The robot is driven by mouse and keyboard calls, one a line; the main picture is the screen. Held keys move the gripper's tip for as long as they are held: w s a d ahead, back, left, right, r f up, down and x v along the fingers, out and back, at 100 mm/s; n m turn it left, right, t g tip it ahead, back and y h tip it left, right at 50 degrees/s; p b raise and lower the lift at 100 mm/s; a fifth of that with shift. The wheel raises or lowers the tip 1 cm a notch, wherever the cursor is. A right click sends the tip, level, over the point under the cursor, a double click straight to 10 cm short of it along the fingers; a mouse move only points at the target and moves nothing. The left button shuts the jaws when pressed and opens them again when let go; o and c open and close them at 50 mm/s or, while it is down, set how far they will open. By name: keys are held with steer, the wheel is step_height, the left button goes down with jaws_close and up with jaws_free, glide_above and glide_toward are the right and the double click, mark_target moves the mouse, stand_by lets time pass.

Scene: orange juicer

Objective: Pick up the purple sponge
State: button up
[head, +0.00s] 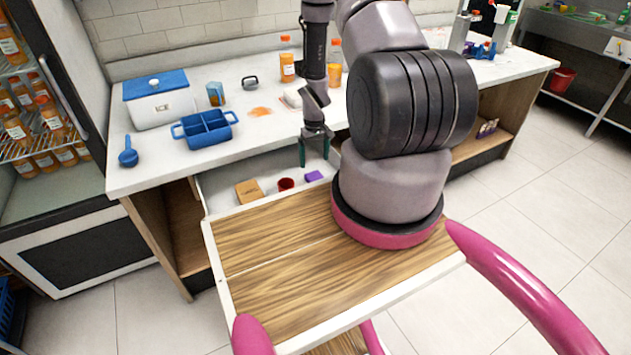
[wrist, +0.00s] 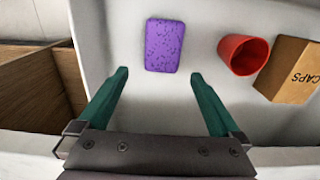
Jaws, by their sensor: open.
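The purple sponge (wrist: 164,45) lies flat in a white drawer or tray, ahead of my fingertips in the wrist view. It also shows in the head view (head: 314,176) as a small purple block. My gripper (wrist: 157,75) is open and empty, its two green fingers spread wider than the sponge. The sponge sits ahead of the gap between them and is not gripped. In the head view my gripper (head: 314,158) points down over the drawer, just above and left of the sponge. I cannot tell its exact height above the sponge.
A red cup (wrist: 243,54) and a brown CAPS box (wrist: 288,70) sit beside the sponge in the white drawer (head: 222,188). Drawer walls and a wooden compartment (wrist: 35,85) bound the space. The counter holds a blue caddy (head: 205,130), an ice box (head: 156,98) and orange bottles (head: 287,62).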

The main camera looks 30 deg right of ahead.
mark_target(314, 175)
step_height(314, 175, down, 7)
steer(key=shift+a+r, duration=0.1)
steer(key=shift+a, duration=0.05)
stand_by(0.4)
steer(key=shift+s, duration=0.1)
steer(key=c, duration=1.2)
